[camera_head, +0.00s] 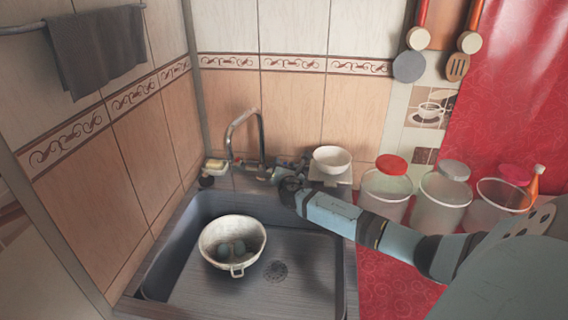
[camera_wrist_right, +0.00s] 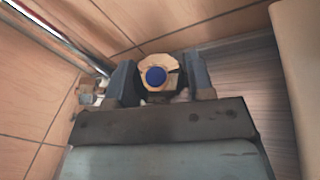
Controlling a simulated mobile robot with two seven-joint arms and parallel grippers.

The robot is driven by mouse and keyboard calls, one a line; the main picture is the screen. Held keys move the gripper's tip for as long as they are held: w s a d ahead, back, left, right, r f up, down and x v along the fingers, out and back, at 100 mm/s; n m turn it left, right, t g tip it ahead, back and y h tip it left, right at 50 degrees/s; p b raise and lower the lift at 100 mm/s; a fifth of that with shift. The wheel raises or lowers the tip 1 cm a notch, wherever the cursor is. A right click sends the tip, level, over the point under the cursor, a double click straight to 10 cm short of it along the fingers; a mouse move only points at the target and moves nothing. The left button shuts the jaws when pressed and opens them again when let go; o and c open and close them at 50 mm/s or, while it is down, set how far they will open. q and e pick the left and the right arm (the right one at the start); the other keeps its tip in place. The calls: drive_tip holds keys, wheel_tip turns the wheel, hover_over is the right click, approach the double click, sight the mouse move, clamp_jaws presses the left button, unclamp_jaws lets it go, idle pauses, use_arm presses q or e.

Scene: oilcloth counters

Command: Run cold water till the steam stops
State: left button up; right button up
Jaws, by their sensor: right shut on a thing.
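The metal tap (camera_head: 262,135) stands behind the sink (camera_head: 330,268), its spout arched over the left part of the basin. I see no clear water stream or steam. My right gripper (camera_head: 281,170) is at the tap's right side. In the right wrist view, its fingers (camera_wrist_right: 158,78) are shut around a pale tap knob with a blue cap (camera_wrist_right: 155,75). My left gripper is not in view.
A white bowl (camera_head: 332,159) stands just behind my right arm. Several jars, one with a red lid (camera_head: 393,164), line the red counter at right.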

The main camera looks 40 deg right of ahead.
drive_tip(key=shift+a+r+m+g+h+p, duration=0.1)
drive_tip(key=shift+r+m+g+h+p, duration=0.4)
drive_tip(key=shift+m, duration=0.3)
drive_tip(key=shift+f+m+g+h+p, duration=0.15)
drive_tip(key=shift+m+g+h+p, duration=0.15)
drive_tip(key=shift+m+g+p, duration=0.35)
drive_tip(key=shift+f+m+g+h, duration=0.1)
drive_tip(key=shift+m+g+h, duration=0.2)
drive_tip(key=shift+m+g, duration=0.05)
drive_tip(key=shift+f+g, duration=0.2)
drive_tip(key=shift+g, duration=0.1)
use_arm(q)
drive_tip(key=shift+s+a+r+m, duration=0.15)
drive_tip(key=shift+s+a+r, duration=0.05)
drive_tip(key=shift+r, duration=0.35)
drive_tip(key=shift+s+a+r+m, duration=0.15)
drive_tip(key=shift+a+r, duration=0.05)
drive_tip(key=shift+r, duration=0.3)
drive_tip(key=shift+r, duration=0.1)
use_arm(e)
drive_tip(key=o, duration=0.9)
use_arm(q)
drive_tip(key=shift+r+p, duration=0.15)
drive_tip(key=shift+p, duration=0.15)
use_arm(e)
drive_tip(key=v, duration=1.3)
drive_tip(key=shift+s+a, duration=0.25)
